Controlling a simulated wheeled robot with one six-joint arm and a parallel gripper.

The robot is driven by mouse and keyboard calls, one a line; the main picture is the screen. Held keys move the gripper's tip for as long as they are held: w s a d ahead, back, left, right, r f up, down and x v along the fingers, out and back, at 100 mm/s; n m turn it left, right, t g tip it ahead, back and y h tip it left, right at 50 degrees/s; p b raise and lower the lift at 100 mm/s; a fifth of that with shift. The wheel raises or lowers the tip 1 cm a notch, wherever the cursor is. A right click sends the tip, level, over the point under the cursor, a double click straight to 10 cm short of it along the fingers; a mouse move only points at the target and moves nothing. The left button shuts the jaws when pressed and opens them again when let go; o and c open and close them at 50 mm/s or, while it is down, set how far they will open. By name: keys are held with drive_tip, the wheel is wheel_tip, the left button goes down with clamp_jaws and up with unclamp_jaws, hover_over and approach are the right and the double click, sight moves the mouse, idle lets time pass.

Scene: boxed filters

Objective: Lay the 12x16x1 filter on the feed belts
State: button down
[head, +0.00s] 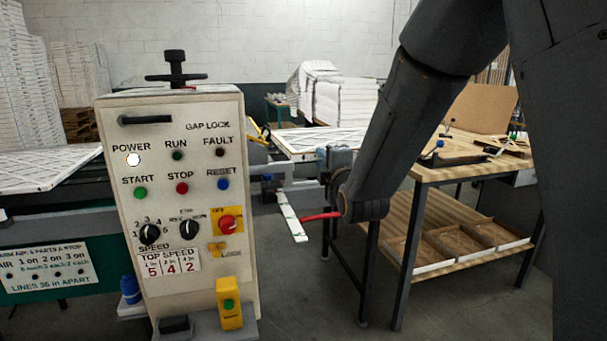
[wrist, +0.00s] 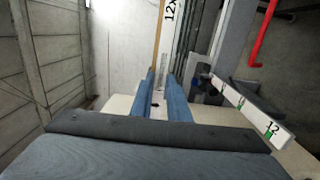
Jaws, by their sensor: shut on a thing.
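My gripper (head: 328,160) is out past the right side of the control cabinet in the head view. A white filter with a crossed diamond pattern (head: 312,141) lies level at its fingers. In the wrist view my two blue fingers (wrist: 165,78) are close together on the filter's edge, where the print "12X" (wrist: 170,10) shows; the rest of the size is cut off. Another white filter (head: 45,168) lies flat over the dark belt bed at the far left. The cabinet hides much of the belt area.
The control cabinet (head: 185,245) stands at front left. A white marked bar (head: 290,222) and a red rod (head: 320,216) are just below my gripper. A wooden bench (head: 425,176) with a divided lower shelf stands at right. Stacked white filters (head: 340,100) are behind.

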drive_tip(key=s+d+f+m+h, duration=0.1)
drive_tip(key=s+d+f+h, duration=0.1)
drive_tip(key=d+f, duration=0.65)
drive_tip(key=s+d+f+m+h, duration=0.2)
drive_tip(key=d+f, duration=0.4)
drive_tip(key=f, duration=0.6)
drive_tip(key=s+f+b, duration=0.2)
drive_tip(key=s+f, duration=0.1)
drive_tip(key=f, duration=0.7)
drive_tip(key=s+f+b, duration=0.3)
drive_tip(key=f, duration=0.8)
drive_tip(key=shift+s, duration=0.25)
